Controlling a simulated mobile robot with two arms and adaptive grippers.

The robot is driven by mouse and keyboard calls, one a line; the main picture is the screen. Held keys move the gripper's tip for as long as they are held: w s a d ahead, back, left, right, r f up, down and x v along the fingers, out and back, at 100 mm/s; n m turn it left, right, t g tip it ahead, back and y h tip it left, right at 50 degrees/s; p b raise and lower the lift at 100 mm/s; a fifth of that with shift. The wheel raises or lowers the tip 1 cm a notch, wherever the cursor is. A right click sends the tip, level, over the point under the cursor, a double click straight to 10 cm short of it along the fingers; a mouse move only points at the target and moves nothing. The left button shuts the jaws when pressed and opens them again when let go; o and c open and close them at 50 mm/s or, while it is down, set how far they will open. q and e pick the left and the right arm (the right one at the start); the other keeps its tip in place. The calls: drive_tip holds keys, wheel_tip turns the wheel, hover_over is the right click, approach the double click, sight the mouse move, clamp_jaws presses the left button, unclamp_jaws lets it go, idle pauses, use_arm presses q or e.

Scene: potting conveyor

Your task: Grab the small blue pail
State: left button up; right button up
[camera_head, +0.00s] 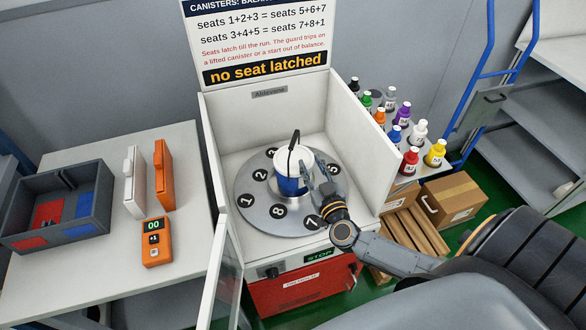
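The small blue pail (287,186) has a white upper part and a dark handle raised above it. It stands upright at the middle of a grey round turntable (252,214) with numbered seats, inside a white cabinet. My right gripper (313,168) is at the pail's right side, its fingers spread apart and pointing toward the pail. One finger overlaps the pail in the picture; whether it touches is unclear. The pail's lower right side is partly hidden by the gripper. My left gripper is not in view.
White cabinet walls (362,154) enclose the turntable, and a glass door (224,290) stands open at front left. Several colored bottles (402,118) stand to the right. A left table (188,235) holds a dark bin (84,232), two upright cases and an orange device (157,243).

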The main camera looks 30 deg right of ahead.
sight(300, 151)
drive_tip(key=x, duration=0.4)
drive_tip(key=shift+f, duration=0.1)
drive_tip(key=shift+w+d, duration=0.1)
drive_tip(key=shift+w, duration=0.3)
drive_tip(key=x, duration=0.2)
drive_tip(key=b+x, duration=0.1)
drive_tip(key=x, duration=0.1)
drive_tip(key=shift+w+d+f, duration=0.1)
drive_tip(key=shift+w+f, duration=0.1)
drive_tip(key=shift+w, duration=0.1)
drive_tip(key=shift+r, duration=0.1)
drive_tip(key=shift+c, duration=0.6)
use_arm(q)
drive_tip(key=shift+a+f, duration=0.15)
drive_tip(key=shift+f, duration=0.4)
use_arm(e)
clamp_jaws()
drive_tip(key=shift+r, duration=0.15)
